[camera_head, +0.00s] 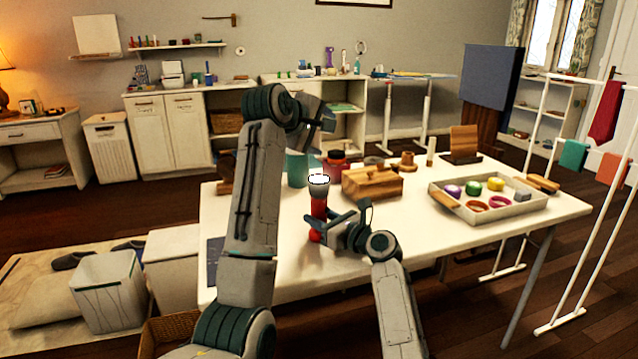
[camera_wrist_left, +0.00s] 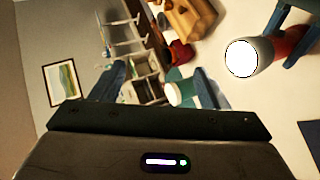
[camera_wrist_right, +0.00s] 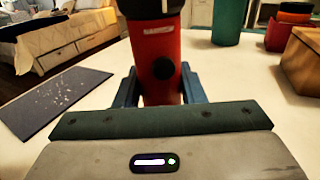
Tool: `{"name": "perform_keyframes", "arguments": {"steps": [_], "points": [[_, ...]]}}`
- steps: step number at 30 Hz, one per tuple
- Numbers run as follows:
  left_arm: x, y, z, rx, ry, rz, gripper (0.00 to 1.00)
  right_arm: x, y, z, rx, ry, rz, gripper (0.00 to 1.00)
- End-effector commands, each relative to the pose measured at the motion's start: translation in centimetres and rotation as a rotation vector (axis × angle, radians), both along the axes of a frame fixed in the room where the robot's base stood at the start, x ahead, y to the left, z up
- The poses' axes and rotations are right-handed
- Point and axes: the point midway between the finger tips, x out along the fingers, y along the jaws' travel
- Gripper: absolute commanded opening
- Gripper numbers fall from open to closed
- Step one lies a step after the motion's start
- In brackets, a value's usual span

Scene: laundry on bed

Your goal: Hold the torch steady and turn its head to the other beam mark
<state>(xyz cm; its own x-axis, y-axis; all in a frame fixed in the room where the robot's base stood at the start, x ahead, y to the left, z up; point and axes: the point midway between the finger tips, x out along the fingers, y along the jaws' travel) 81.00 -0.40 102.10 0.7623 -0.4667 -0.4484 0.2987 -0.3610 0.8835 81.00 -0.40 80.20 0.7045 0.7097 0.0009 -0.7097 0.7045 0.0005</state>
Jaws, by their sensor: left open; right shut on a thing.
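The torch (camera_head: 318,210) stands upright on the white table, with a red body and a bright, pale head (camera_head: 318,184). My right gripper (camera_head: 328,226) is shut on the lower red body. In the right wrist view the red body (camera_wrist_right: 158,52) sits between the blue fingers, with a black button and a pale mark facing the camera; the head is mostly cut off above. My left gripper (camera_head: 322,122) is open and empty, above the torch and apart from it. In the left wrist view the glowing torch head (camera_wrist_left: 241,58) lies right of the fingers. The beam marks cannot be read.
A teal cup (camera_head: 297,170) and a wooden box (camera_head: 372,184) stand close behind the torch. A tray (camera_head: 500,228) of coloured things is at the right. A dark flat panel (camera_wrist_right: 50,102) lies at the table's left. The table around the torch's front is clear.

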Motion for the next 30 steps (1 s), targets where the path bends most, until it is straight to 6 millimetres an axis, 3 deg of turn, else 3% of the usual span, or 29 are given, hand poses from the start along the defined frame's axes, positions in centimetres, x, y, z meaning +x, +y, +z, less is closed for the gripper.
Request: {"name": "perform_keyframes", "arguments": {"steps": [1,6,11,18,30], "points": [[0.8,1.1,-2.1,-0.017,-0.032,-0.025,0.69,0.0,0.0,0.1,0.001,-0.001,0.000,0.07],[2.3,4.5,-7.8,-0.103,-0.198,-0.097,0.69,0.0,0.0,0.1,0.001,-0.001,0.000,0.07],[2.4,8.7,-12.4,-0.122,-0.376,-0.142,0.69,0.0,0.0,0.1,0.001,-0.001,0.000,0.07],[1.2,9.6,-13.4,0.090,-0.580,-0.357,0.69,0.0,0.0,0.0,0.000,0.000,0.000,0.07],[-1.8,10.5,-13.2,0.437,-1.023,-0.728,0.69,0.0,0.0,0.0,0.001,-0.001,0.000,0.07]]}}
